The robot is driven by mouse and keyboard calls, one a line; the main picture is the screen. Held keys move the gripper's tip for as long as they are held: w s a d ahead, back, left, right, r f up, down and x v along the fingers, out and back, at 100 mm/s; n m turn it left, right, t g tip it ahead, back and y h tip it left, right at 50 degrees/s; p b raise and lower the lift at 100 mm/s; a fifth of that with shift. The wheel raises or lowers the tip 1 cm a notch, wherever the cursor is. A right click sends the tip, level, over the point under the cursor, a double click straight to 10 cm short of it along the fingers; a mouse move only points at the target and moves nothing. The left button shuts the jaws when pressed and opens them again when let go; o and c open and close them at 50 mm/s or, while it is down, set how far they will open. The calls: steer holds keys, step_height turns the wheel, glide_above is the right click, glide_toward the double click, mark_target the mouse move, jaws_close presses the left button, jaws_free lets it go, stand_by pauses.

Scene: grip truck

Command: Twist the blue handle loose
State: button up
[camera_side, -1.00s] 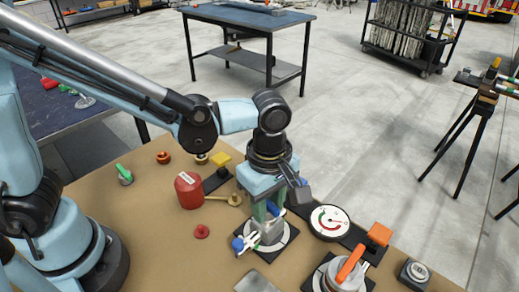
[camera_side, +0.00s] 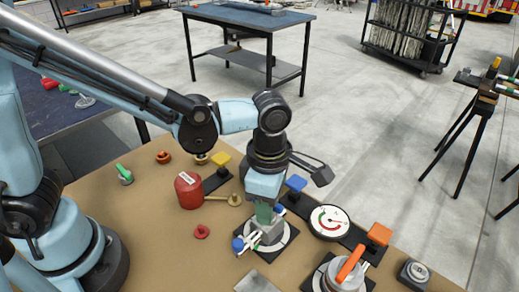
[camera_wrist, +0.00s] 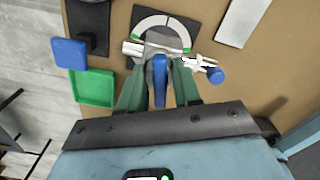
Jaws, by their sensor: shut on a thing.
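The blue handle (camera_wrist: 160,75) stands on a grey valve body over a round white dial with green marks (camera_wrist: 164,24). In the wrist view it lies between the two green fingers of my gripper (camera_wrist: 160,92), which is shut on it. In the side view my gripper (camera_side: 264,215) points down over the same dial (camera_side: 283,243) and mostly hides the handle. A pale lever with a blue ball end (camera_wrist: 216,75) sticks out beside the valve body; the ball also shows in the side view (camera_side: 237,244).
A round gauge (camera_side: 328,221) and an orange-handled valve (camera_side: 350,265) are to the right. A green square tray-like piece (camera_wrist: 92,88) shows in the wrist view.

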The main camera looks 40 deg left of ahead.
steer(key=o, duration=0.7)
steer(key=shift+r, duration=3.75)
steer(key=a+m+t, duration=0.2)
steer(key=a+m, duration=0.4)
steer(key=m, duration=0.1)
steer(key=a+m+t, duration=0.2)
steer(key=a+m, duration=0.4)
steer(key=m, duration=0.2)
steer(key=s+a+m+t, duration=0.1)
steer(key=a+m+t, duration=0.2)
steer(key=a+m, duration=0.3)
steer(key=shift+a+m, duration=0.25)
steer(key=shift+m, duration=0.75)
